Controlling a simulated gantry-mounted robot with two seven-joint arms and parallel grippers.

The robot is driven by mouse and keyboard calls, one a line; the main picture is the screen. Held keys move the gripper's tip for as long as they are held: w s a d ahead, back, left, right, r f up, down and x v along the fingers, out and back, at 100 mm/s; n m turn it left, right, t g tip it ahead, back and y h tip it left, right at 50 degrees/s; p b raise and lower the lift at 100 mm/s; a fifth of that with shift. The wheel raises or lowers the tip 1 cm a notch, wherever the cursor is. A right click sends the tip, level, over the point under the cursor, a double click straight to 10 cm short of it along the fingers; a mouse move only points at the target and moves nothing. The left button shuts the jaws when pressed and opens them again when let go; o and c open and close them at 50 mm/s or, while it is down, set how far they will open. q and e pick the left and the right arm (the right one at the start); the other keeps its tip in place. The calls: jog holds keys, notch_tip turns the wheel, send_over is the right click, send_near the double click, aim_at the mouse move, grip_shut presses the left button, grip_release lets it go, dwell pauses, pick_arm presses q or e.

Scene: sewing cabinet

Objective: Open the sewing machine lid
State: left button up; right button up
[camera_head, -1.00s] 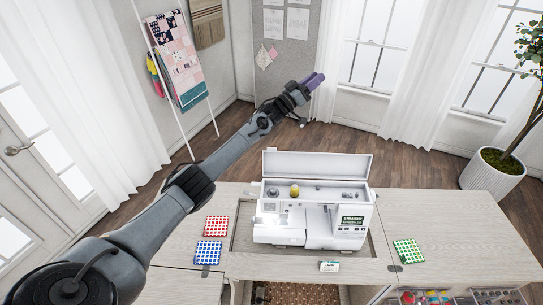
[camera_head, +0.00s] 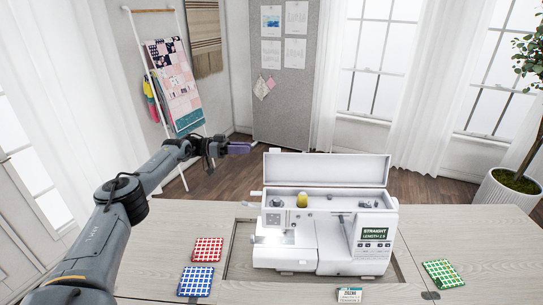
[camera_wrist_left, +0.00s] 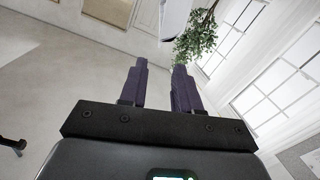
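The white sewing machine (camera_head: 310,238) stands in the recess of the wooden cabinet top in the head view. Its long lid (camera_head: 327,170) stands raised along the machine's back edge, exposing the top compartment with a yellow spool (camera_head: 302,200) and small fittings. My left gripper (camera_head: 240,148) is behind and to the left of the lid in the picture, apart from it. The left wrist view shows its two purple fingers (camera_wrist_left: 160,75) apart with nothing between them. My right gripper is in neither current view.
Red (camera_head: 208,249) and blue (camera_head: 195,281) checked fabric squares lie left of the machine. A green one (camera_head: 443,273) lies to the right. A small card box (camera_head: 349,295) is at the front. A quilt ladder and grey pinboard (camera_head: 283,110) stand behind.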

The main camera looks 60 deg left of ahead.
aim_at(271, 149)
pick_arm(q)
jog(key=x, duration=1)
jog(key=shift+w, duration=0.1)
grip_shut()
dwell(1.2)
